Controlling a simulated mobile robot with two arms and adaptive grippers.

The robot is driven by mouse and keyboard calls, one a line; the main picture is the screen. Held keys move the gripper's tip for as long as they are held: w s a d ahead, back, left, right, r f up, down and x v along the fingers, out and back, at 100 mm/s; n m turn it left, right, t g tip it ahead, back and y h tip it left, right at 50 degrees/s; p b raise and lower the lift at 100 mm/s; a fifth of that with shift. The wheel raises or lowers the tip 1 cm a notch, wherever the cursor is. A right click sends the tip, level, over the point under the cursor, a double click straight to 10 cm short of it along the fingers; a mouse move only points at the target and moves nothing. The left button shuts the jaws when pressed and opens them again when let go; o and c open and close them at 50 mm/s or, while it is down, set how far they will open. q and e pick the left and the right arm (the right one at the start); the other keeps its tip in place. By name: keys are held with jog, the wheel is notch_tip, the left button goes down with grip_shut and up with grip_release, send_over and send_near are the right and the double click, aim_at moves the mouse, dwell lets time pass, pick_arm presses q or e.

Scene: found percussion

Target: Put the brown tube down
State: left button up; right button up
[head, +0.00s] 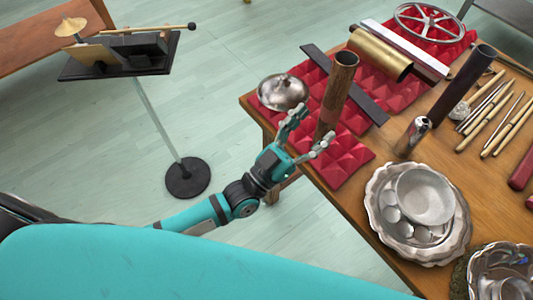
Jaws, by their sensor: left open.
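The brown tube (338,92) stands upright, slightly tilted in the picture, at the near left part of the wooden table, with red pyramid foam around its lower end. My left gripper (311,128) is open, its fingers spread toward the tube's lower part from the table's left edge. One finger shows left of the tube and the other in front of its foot. I cannot tell whether either finger touches it. My right gripper is not in view.
A silver bowl (282,92) and a dark flat bar (345,85) lie close to the tube. A short metal cylinder (413,136), a darker tall tube (462,84) and silver dishes (374,205) stand to the right. A black stand (187,178) is on the floor at left.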

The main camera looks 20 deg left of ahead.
pick_arm(q)
jog(key=s+a+p, duration=0.3)
jog(key=s+a, duration=0.4)
jog(key=s, duration=0.3)
jog(key=shift+a+f, duration=0.15)
jog(key=shift+a, duration=0.05)
jog(key=shift+s, duration=0.1)
